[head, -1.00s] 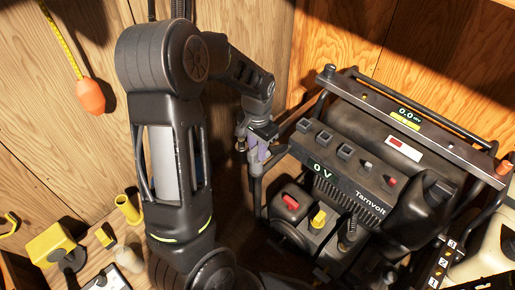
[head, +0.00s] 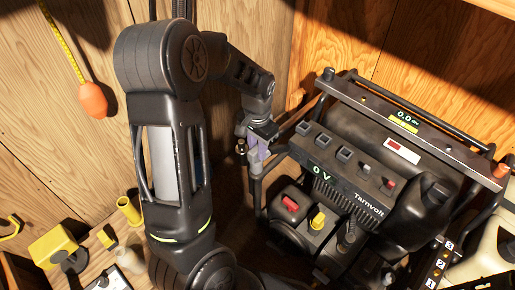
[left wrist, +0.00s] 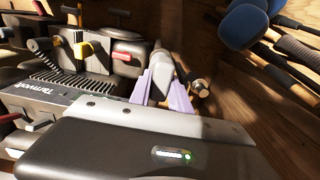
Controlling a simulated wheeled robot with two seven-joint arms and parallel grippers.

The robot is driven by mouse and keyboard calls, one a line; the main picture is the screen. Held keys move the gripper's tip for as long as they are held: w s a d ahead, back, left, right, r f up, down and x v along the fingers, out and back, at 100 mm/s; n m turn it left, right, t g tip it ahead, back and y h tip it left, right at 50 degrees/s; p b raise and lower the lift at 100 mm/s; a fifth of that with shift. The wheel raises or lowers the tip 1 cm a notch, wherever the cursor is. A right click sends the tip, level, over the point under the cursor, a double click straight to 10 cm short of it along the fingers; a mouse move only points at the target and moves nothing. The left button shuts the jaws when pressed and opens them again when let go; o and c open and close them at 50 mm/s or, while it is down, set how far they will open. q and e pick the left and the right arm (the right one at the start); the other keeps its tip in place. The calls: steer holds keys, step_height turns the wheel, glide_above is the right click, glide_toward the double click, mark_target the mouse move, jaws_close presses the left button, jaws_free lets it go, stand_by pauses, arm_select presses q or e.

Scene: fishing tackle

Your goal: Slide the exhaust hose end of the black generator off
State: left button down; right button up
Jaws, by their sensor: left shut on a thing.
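The black generator (head: 350,185), marked Tarnvolt, stands at the right in the head view. Its front panel also shows in the left wrist view (left wrist: 60,96). My left gripper (head: 258,154) is at the generator's left side. Its pale purple fingers (left wrist: 165,82) are shut on a grey, rounded piece, which looks like the exhaust hose end (left wrist: 160,62). The fingers hide part of this piece, and I cannot tell whether it is still seated on its outlet. My right gripper is in neither view.
Wooden walls close in behind and left of the generator. An orange float (head: 93,100) hangs on the left wall. A yellow tool (head: 54,247) and a yellow cup (head: 130,210) are at the lower left. A pale jerrycan (head: 497,240) stands at the right edge.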

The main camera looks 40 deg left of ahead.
arm_select(q)
steer(key=shift+r+p, duration=1.9)
steer(key=shift+r, duration=0.55)
